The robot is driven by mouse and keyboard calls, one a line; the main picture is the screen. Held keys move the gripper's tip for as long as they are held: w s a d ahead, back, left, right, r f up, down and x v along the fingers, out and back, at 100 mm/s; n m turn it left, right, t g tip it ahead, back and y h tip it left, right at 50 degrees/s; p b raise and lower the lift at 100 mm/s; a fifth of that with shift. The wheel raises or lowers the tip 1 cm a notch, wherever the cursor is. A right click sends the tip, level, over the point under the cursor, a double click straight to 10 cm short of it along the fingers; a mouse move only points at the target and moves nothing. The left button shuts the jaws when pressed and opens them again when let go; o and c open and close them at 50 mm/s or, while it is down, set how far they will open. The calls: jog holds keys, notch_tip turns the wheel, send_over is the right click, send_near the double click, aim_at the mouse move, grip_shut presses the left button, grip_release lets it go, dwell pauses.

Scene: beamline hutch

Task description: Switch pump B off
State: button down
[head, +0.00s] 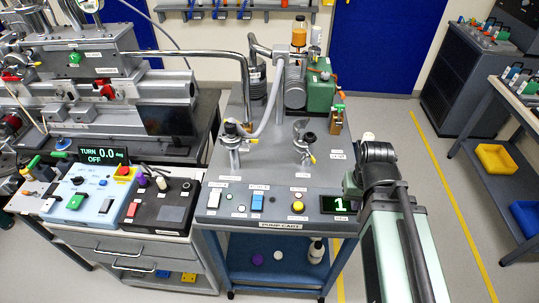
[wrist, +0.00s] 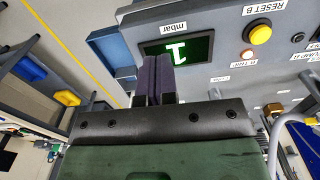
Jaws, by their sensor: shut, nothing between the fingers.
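The pump cart (head: 281,225) stands in the middle of the head view. The labels by the rockers are too small to read surely. In the wrist view the yellow button (wrist: 260,34) is labelled RESET B, and a label ending in "MP B" sits at the right edge. My gripper (wrist: 158,58) is shut and empty, its dark fingertips in front of the display (wrist: 177,49). The fingers are hidden in the head view.
Pipes, valves and a green pump (head: 320,90) rise at the back of the cart. A blue control box (head: 85,197) and a black box (head: 160,203) stand on the drawer bench at left. Open floor lies to the right, before a shelf with a yellow bin (head: 495,158).

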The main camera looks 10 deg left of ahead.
jog(key=a+r+n+p, duration=0.2)
jog(key=a+r+n, duration=0.15)
jog(key=a, duration=0.55)
jog(key=a+r+n+p, duration=0.2)
jog(key=a+n, duration=0.2)
jog(key=a, duration=0.5)
jog(key=n+t+p, duration=0.1)
jog(key=n, duration=1)
send_over(258, 198)
jog(key=s, duration=0.2)
jog(key=shift+d+r, duration=0.25)
jog(key=shift+r, duration=0.05)
jog(key=f+b, duration=0.4)
jog(key=w+f+b, duration=0.1)
jog(key=f+b, duration=0.9)
jog(key=shift+w+a, duration=0.1)
jog(key=shift+w, duration=0.25)
